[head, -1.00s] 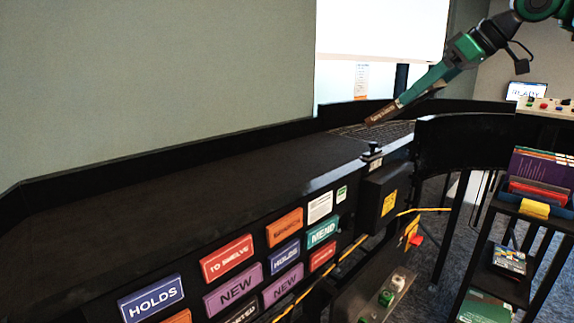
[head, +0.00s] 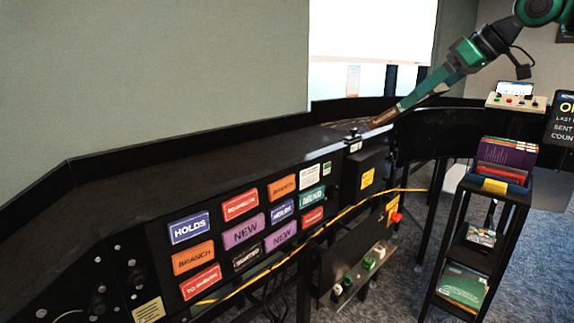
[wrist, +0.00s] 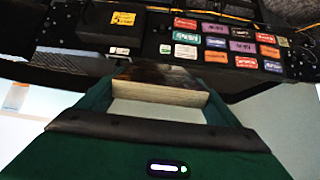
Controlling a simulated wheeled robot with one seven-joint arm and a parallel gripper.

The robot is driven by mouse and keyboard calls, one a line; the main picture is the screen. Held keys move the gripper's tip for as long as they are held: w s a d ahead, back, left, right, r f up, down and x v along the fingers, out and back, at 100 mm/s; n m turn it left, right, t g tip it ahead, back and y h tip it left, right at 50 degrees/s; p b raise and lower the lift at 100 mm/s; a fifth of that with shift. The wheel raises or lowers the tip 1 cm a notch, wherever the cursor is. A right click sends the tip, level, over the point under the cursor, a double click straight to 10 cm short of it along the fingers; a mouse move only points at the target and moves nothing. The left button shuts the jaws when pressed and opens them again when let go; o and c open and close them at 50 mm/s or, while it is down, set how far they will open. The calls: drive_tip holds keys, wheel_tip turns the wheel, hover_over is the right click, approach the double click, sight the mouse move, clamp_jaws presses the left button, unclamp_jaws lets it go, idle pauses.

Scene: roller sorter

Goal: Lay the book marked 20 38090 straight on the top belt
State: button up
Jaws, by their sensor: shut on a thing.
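My gripper (head: 398,108) is shut on a brown book (head: 382,119), held tilted downward at the far right end of the black top belt (head: 200,172). In the wrist view, the book (wrist: 158,92) sits between the green fingers of my gripper (wrist: 160,104), its cream page edge facing the camera. I cannot read any number on it. In the head view the book is small, and I cannot tell whether it touches the surface below it.
Coloured label plates (head: 243,231) cover the sorter's front. A black control box (head: 365,172) stands by the belt's right end. A book cart (head: 487,186) stands at the right. A button panel (head: 515,102) is behind it. The long belt surface is clear.

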drive_tip(key=shift+x, duration=1.15)
drive_tip(key=shift+s+a+f, duration=0.1)
drive_tip(key=shift+s+a, duration=0.1)
drive_tip(key=shift+s, duration=0.3)
wheel_tip(320, 180, down, 45)
drive_tip(key=s+a+m+t+h, duration=0.1)
drive_tip(key=s+m+t+h, duration=0.1)
drive_tip(key=m+h, duration=0.4)
drive_tip(key=m, duration=0.2)
drive_tip(key=shift+a+m, duration=0.25)
drive_tip(key=shift+m, duration=0.05)
